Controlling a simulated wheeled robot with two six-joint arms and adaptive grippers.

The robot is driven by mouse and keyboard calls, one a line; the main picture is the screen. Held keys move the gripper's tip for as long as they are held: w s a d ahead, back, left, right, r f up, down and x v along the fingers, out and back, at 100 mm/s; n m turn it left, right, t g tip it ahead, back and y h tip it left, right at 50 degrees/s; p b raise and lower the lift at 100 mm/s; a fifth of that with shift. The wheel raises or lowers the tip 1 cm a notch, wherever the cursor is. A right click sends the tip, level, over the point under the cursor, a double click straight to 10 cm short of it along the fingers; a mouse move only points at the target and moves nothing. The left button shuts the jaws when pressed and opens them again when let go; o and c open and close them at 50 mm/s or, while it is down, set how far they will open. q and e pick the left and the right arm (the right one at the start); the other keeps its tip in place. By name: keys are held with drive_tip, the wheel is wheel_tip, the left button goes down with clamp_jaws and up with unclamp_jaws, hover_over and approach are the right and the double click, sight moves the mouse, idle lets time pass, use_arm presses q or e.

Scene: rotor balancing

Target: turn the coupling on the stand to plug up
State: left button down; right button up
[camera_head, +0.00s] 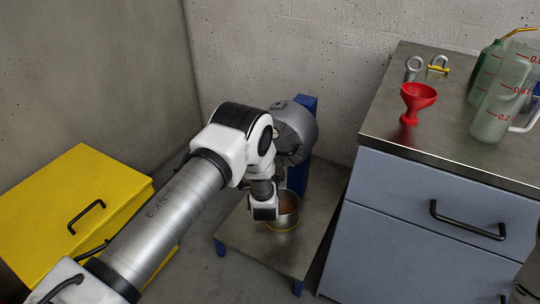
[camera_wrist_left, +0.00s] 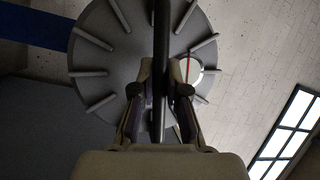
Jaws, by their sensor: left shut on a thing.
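The coupling (camera_head: 297,127) is a grey drum on a blue stand (camera_head: 298,178), partly hidden by my left arm in the head view. In the left wrist view, the coupling (camera_wrist_left: 105,55) shows as a dark grey disc with several rod-like fins around its rim. A round pale spot (camera_wrist_left: 194,74) with a red line across it sits on the disc, right of centre. My left gripper (camera_wrist_left: 160,80) is shut on a long dark bar (camera_wrist_left: 160,35) that runs across the disc face. I cannot make out a plug for certain.
A metal pot (camera_head: 289,211) with a yellow ring at its foot stands on the low table (camera_head: 240,238) under the coupling. A yellow cabinet (camera_head: 50,200) is at left. The grey-blue cabinet (camera_head: 400,215) at right bears a red funnel (camera_head: 417,98), a jug (camera_head: 497,105) and shackles (camera_head: 438,65).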

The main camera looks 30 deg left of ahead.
use_arm(q)
drive_tip(key=shift+m+t+b, duration=0.45)
drive_tip(key=shift+m+t, duration=0.15)
drive_tip(key=shift+m, duration=1.1)
drive_tip(key=c, duration=1.2)
unclamp_jaws()
drive_tip(key=shift+s, duration=0.1)
drive_tip(key=v, duration=1.2)
drive_tip(key=shift+a+f, duration=0.1)
